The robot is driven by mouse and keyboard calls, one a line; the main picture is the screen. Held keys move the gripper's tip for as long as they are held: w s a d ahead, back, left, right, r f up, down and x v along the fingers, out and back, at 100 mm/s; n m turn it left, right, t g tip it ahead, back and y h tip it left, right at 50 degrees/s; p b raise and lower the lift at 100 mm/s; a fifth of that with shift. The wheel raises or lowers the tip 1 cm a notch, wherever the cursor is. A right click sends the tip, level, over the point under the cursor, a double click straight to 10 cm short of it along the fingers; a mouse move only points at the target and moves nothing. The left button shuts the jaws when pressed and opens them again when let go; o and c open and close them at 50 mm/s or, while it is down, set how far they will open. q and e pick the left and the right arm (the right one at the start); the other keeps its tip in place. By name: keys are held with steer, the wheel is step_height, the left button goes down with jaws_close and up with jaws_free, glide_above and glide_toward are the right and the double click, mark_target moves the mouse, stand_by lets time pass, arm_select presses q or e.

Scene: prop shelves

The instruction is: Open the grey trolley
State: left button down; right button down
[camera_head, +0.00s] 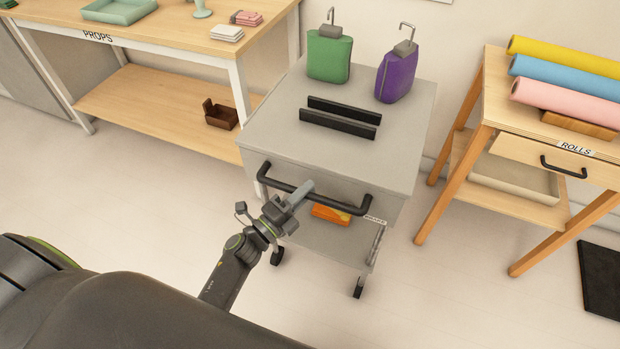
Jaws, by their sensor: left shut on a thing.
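The grey trolley (265,135) stands in the middle of the view on black castors. Its front has a drawer with a long black bar handle (340,205). The drawer looks closed against the trolley body. My left gripper (302,192) is shut on the handle, a little left of its middle. The gripper hides a small part of the bar and drawer front. An orange item (330,215) lies on the trolley's lower shelf, partly hidden. My right gripper is not in view.
A green bottle (329,55), a purple bottle (394,78) and two black bars (340,117) are on the trolley top. A wooden props table (165,40) stands left, a rolls table (510,121) right. The floor before the trolley is clear beyond my arm.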

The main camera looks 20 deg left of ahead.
arm_select(q)
steer(key=shift+s, duration=1.1)
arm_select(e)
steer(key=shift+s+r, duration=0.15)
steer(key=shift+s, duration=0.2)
arm_select(q)
steer(key=c, duration=1.3)
jaws_free()
steer(key=shift+a, duration=0.1)
steer(key=b+v, duration=0.3)
steer(key=v, duration=1.4)
steer(key=shift+s+f, duration=0.1)
steer(key=shift+s, duration=0.05)
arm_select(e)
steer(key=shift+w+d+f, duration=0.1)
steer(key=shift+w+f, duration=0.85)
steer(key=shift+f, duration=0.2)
